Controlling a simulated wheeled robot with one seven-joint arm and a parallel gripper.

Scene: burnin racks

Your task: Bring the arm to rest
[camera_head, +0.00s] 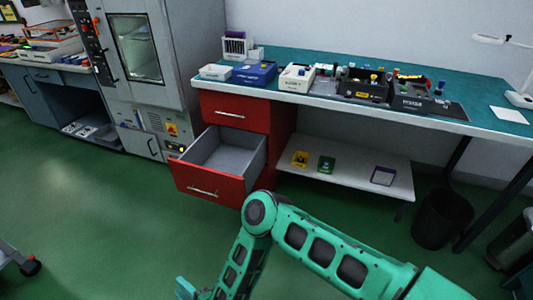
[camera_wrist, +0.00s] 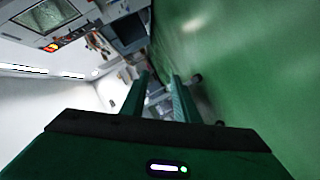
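My gripper shows in the wrist view (camera_wrist: 160,92), with its two green fingers apart and no object visible between them. In the head view, my green arm reaches in from the lower right, bends at an elbow, and runs down to the bottom edge. Only a small part of the gripper (camera_head: 187,290) shows there, low over the green floor. The rest of it is cut off by the frame edge.
A red drawer (camera_head: 203,188) stands pulled out, empty, behind my elbow. Above is a workbench (camera_head: 470,124) with boxes and tools. A low shelf (camera_head: 345,172) holds several small items. A black bin (camera_head: 442,218) stands right. An oven cabinet (camera_head: 150,70) is at back left. Floor at left is mostly clear.

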